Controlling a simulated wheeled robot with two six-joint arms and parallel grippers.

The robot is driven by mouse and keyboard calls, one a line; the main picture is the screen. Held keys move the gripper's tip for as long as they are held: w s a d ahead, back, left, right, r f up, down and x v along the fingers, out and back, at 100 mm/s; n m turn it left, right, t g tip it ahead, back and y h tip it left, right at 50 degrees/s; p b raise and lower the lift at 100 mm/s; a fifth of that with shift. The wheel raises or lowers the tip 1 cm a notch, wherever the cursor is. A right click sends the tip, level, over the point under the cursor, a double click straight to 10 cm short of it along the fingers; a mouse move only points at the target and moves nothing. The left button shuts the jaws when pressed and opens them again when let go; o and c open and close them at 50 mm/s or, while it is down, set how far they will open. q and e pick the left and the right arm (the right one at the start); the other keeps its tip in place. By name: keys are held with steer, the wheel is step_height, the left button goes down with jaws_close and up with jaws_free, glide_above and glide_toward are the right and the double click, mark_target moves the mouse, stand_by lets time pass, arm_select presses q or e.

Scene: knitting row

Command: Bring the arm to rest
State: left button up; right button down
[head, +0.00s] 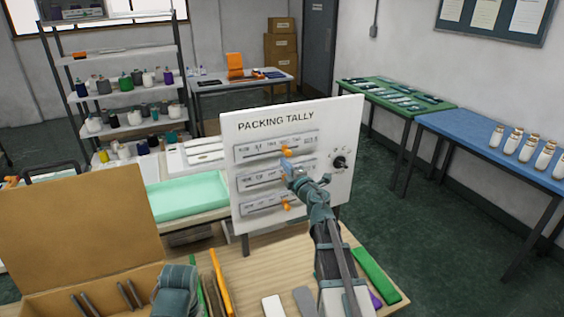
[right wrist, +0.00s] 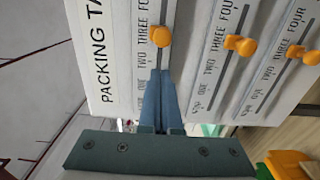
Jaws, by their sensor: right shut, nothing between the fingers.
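My right gripper (head: 288,165) is held up in front of the white packing tally board (head: 355,120), with its fingers together and empty. In the right wrist view the shut fingers (right wrist: 158,85) point at the orange knob (right wrist: 160,37) of the row nearest the title, with their tips just short of it. This knob (head: 285,151) shows just above the gripper in the head view. The other two orange knobs (right wrist: 239,44) (right wrist: 302,55) sit on their own slots. A teal-grey part of my left arm (head: 175,290) shows at the bottom; no left fingers show.
A wooden table (head: 250,262) holds an open cardboard box (head: 80,225), a green bar (head: 376,275) and other strips. A black dial (head: 340,162) is on the board's right. A mint tray (head: 190,199) lies behind. Open floor (head: 440,260) is at the right.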

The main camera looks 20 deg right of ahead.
steer(key=shift+s, duration=0.95)
steer(key=s+a+f+m+g+h, duration=0.6)
steer(key=s+a+f+m+g, duration=0.5)
steer(key=f+m, duration=0.4)
steer(key=s+a+f+g+y, duration=0.2)
steer(key=s+a+f+g, duration=0.1)
steer(key=s+a, duration=0.5)
steer(key=s+a+f+g+y, duration=0.2)
steer(key=s+a+f+g, duration=0.2)
steer(key=s+a, duration=0.4)
steer(key=s, duration=0.5)
steer(key=shift+s, duration=0.2)
